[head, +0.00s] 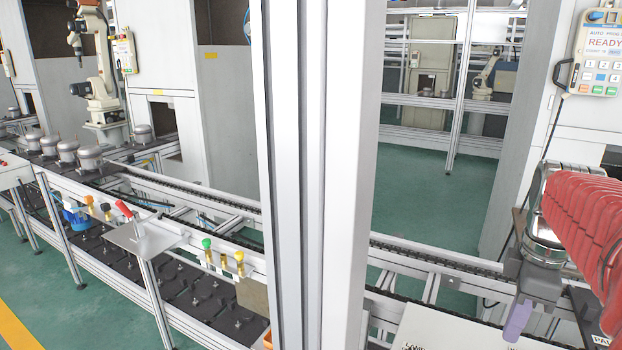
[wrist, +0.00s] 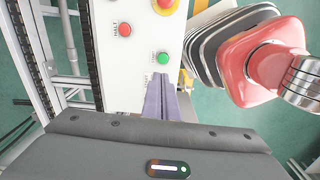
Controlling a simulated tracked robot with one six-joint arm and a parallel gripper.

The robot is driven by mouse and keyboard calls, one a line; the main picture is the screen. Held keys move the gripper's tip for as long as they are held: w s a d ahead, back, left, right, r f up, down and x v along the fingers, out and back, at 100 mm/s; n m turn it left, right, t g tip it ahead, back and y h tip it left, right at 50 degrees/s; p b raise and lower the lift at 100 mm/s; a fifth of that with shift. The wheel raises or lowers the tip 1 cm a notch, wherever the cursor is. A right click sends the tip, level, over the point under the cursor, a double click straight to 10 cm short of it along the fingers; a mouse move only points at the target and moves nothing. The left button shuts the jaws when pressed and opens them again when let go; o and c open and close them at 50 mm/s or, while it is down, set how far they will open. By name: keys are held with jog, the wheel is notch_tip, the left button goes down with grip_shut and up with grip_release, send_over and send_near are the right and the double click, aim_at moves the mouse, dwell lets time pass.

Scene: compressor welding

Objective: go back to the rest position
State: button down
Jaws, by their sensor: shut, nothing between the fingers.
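My gripper (head: 517,322) is at the lower right of the head view, at the end of my red-sleeved arm, with its purple fingers pointing down. In the wrist view the fingers (wrist: 161,97) are together with nothing between them. They show in front of a white control panel (wrist: 133,65), just below a green button (wrist: 162,58) in the picture. How far the fingertips are above the panel I cannot tell. A white panel (head: 450,330) with partly cut-off lettering lies left of my gripper in the head view.
A red HALT button (wrist: 125,29) and a red stop button (wrist: 165,4) sit on the panel. A thick metal post (head: 315,180) cuts the head view. Conveyor rails (head: 430,257) run behind the panel. A READY pendant (head: 600,55) hangs at upper right.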

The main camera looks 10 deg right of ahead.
jog(key=s+a+f+m+t, duration=0.2)
jog(key=a+m, duration=0.3)
jog(key=a, duration=0.6)
jog(key=s+a+f+m+t, duration=0.2)
jog(key=a+m, duration=0.3)
jog(key=a, duration=0.6)
jog(key=shift+s+a+f+t, duration=0.2)
jog(key=shift+a+f+t, duration=0.2)
jog(key=shift+f+t, duration=0.15)
